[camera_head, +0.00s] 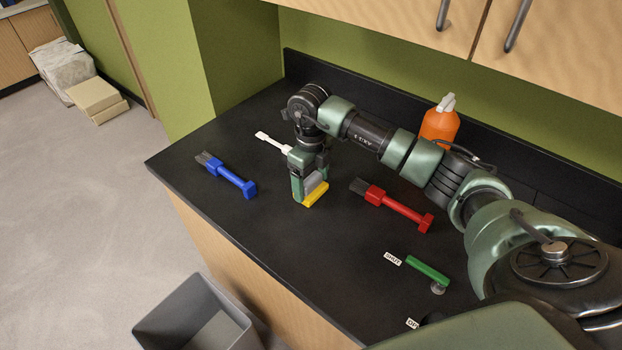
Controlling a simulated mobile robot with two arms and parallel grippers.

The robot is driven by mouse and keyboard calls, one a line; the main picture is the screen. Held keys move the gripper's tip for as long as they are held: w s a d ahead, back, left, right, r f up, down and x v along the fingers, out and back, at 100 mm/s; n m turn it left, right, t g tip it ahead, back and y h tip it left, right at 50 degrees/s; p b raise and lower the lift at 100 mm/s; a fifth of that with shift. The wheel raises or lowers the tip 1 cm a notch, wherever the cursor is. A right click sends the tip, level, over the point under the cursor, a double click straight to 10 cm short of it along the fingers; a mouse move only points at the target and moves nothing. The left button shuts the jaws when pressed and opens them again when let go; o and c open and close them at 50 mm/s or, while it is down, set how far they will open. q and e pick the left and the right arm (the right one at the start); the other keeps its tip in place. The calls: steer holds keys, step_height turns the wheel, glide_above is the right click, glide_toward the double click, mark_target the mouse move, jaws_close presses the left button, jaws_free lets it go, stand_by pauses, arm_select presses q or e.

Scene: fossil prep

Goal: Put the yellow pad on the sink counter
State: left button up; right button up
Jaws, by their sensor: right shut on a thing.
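The yellow pad (316,194) is at the fingertips of my right gripper (308,190), low over the black counter (290,238). The gripper points down and is shut on the pad. A grey part shows just above the yellow, between the fingers. I cannot tell whether the pad touches the counter. My right arm reaches in from the right across the counter. My left gripper is not in view.
A blue brush (228,175) lies left of the gripper, a red brush (392,206) right of it, and a white tool (271,142) behind. An orange bottle (439,126) stands at the back. A green-handled valve (427,268) is nearer. A grey bin (197,318) stands below the counter edge.

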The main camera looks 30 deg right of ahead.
mark_target(311, 179)
steer(key=shift+f, duration=0.2)
steer(key=o, duration=1.6)
steer(key=shift+r, duration=0.4)
step_height(311, 179, up, 11)
steer(key=b, duration=0.4)
steer(key=shift+f, duration=0.2)
steer(key=shift+r, duration=0.45)
